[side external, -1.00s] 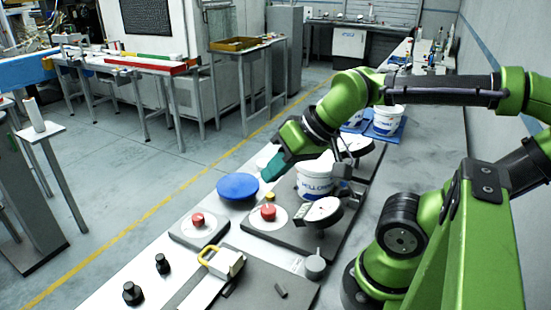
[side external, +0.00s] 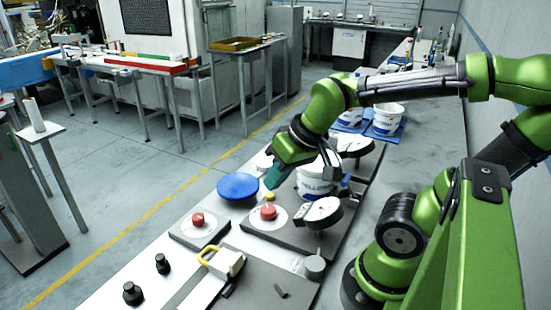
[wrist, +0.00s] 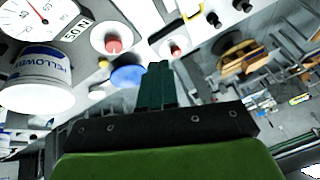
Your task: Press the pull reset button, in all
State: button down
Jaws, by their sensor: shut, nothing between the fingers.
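My gripper (side external: 271,182) is shut and empty, with its teal fingers pointing down over the bench, close to a small yellow button (side external: 269,197). Touching or apart cannot be told. A red button on a white disc (side external: 268,212) stands just in front of it, and a second red button (side external: 198,219) sits on a grey plate to the left. In the wrist view my shut fingers (wrist: 158,72) point towards the red buttons (wrist: 113,45) (wrist: 175,51); the yellow button (wrist: 103,62) is left of them. No label naming the pull reset button is readable.
A blue disc (side external: 238,186) is left of my gripper. A white bucket (side external: 316,182) and a dial gauge (side external: 322,210) stand close on its right. A yellow-handled block (side external: 225,262) and black knobs (side external: 132,293) are nearer the camera.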

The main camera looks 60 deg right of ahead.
jog(key=w+d+f+n+g+h, duration=0.2)
jog(key=d+f+n+h, duration=0.15)
jog(key=d, duration=0.25)
jog(key=n+t+h, duration=0.2)
jog(key=n+h, duration=0.3)
jog(key=n, duration=1.2)
send_over(271, 197)
notch_tip(271, 197, down, 4)
jog(key=shift+w+r+m, duration=0.1)
jog(key=shift+m, duration=0.15)
jog(key=shift+f, duration=4.45)
jog(key=shift+f, duration=0.1)
jog(key=shift+f, duration=0.3)
